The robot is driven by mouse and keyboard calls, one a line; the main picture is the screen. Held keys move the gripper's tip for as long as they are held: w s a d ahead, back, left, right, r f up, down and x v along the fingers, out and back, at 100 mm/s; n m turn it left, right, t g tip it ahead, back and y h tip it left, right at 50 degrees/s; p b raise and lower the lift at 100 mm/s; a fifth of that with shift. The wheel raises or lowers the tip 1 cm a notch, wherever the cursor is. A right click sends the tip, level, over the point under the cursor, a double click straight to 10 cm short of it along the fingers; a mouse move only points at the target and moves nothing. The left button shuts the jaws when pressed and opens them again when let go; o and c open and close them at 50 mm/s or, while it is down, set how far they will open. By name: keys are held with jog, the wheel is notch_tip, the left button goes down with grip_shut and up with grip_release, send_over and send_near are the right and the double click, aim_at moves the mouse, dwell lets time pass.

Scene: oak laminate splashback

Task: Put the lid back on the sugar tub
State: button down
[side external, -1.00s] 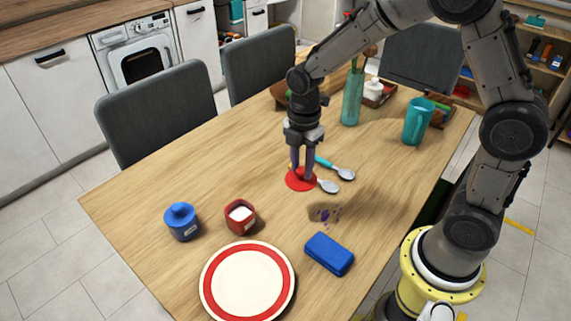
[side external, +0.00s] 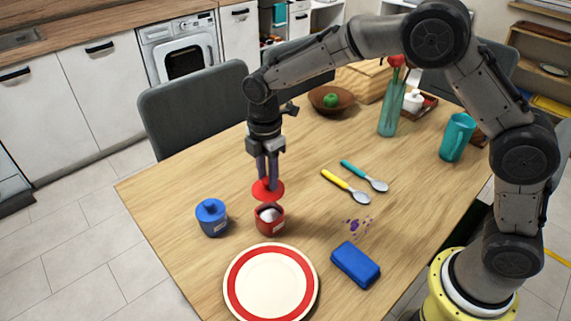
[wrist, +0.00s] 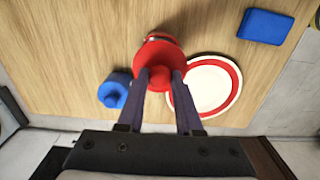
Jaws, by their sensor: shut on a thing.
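My gripper (side external: 267,184) is shut on the red lid (side external: 261,195) and holds it in the air. In the side view the lid is above and slightly behind the open red tub (side external: 270,222), whose white contents (side external: 268,213) show at the top. In the wrist view the lid (wrist: 150,60) is between my fingers (wrist: 161,85) and hides most of the red tub, with only a bit of its rim (wrist: 158,37) showing beyond it. A blue tub (side external: 212,218) with its lid on stands to the left of the red tub.
A white plate with a red rim (side external: 235,295) lies in front of the red tub. A blue sponge-like block (side external: 355,264), purple specks (side external: 357,225), and yellow (side external: 345,186) and teal (side external: 364,176) spoons lie to the right. A vase (side external: 390,116) and teal mug (side external: 457,137) stand farther back.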

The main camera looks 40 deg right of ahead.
aim_at(269, 195)
jog(key=shift+f, duration=3.15)
jog(key=shift+f, duration=0.15)
grip_release()
dwell(0.4)
jog(key=shift+r, duration=3.5)
jog(key=shift+c, duration=0.3)
grip_shut()
